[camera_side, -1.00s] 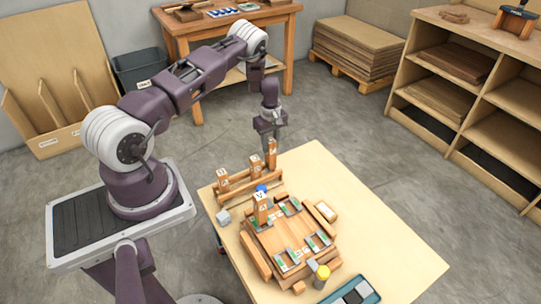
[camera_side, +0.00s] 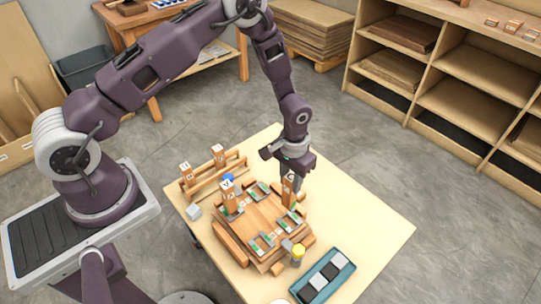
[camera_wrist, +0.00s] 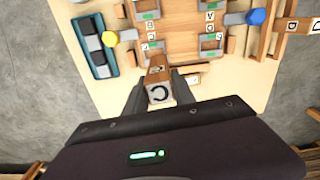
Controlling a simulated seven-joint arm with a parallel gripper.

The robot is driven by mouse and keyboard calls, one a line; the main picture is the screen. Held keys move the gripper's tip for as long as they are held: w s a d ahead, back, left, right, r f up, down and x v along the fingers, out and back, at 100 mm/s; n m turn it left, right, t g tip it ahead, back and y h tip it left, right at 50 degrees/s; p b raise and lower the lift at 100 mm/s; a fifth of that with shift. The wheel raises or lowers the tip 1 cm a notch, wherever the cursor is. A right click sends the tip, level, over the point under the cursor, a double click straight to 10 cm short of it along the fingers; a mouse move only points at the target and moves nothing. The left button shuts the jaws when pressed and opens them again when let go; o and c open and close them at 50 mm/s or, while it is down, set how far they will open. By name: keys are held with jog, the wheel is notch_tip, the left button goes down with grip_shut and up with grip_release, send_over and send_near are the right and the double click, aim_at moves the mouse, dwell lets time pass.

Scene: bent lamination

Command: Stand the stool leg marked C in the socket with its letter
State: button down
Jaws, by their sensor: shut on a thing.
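My gripper (camera_side: 291,172) is shut on the wooden stool leg marked C (camera_side: 288,193) and holds it roughly upright at the right side of the square stool seat (camera_side: 253,222). In the wrist view the letter C shows on the end of the leg (camera_wrist: 159,93), between my two fingers (camera_wrist: 158,85). The seat has grey-framed sockets with green marks and small letters near its corners. The leg's lower end is near the right-hand socket; I cannot tell whether it touches. Another lettered leg (camera_side: 228,199) stands at the seat's left corner.
A wooden rack (camera_side: 205,178) behind the seat holds two legs. A teal tray (camera_side: 326,275) lies at the front. The table's right part is clear.

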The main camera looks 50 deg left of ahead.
jog(key=d, duration=0.1)
send_over(291, 209)
jog(key=shift+m, duration=0.4)
jog(key=shift+w+a+f, duration=0.1)
jog(key=shift+a+f, duration=0.05)
jog(key=shift+f, duration=3.4)
jog(key=shift+c, duration=2.4)
grip_release()
notch_tip(291, 209, up, 7)
